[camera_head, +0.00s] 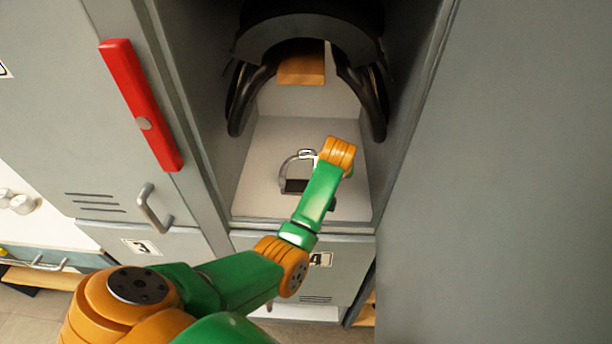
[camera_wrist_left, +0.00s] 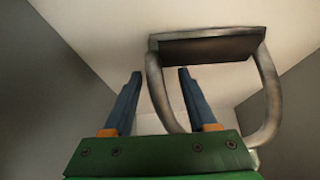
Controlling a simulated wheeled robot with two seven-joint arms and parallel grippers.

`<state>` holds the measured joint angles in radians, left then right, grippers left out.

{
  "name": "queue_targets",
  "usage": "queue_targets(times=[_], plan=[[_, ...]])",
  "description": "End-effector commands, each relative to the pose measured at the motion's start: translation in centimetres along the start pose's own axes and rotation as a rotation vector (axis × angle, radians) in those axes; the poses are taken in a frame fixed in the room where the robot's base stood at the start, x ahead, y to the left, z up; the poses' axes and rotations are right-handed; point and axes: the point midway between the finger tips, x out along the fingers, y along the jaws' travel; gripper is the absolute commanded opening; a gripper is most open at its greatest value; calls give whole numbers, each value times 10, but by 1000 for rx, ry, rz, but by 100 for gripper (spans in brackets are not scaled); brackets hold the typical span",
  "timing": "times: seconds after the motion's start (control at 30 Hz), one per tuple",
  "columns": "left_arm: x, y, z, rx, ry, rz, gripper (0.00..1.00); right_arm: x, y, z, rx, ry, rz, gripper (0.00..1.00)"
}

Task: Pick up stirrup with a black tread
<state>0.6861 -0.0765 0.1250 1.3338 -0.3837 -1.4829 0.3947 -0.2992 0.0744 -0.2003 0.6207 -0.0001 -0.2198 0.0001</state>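The stirrup (camera_head: 284,171) is a silver metal loop with a black tread (camera_head: 295,186). It is on the pale floor of the open locker compartment, partly hidden by my left arm. In the left wrist view the tread (camera_wrist_left: 208,47) is at the top and the loop opens below it. My left gripper (camera_wrist_left: 159,72) is open, its two blue fingers pointing toward the stirrup. One side bar of the loop shows between the fingers, and the right finger shows within the loop. I cannot tell whether either finger touches it. My right gripper is in neither view.
A dark saddle (camera_head: 310,38) hangs above in the same locker, its flaps coming down on both sides. A wooden block (camera_head: 302,64) is behind it. Locker walls are close on both sides. A red bar (camera_head: 140,105) and a metal handle (camera_head: 152,208) are on the left door.

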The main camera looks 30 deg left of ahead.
Motion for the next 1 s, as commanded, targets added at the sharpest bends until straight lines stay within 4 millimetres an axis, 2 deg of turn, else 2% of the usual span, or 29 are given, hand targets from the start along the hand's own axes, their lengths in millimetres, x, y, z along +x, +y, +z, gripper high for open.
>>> queue_targets(times=[0.03, 0.2, 1.0], plan=[[0, 0, 0, 0, -1, 0, 47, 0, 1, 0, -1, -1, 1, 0], [0, 0, 0, 0, 0, 0, 1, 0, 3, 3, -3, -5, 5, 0], [1, -1, 1, 1, -5, -2, 0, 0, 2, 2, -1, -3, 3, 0]])
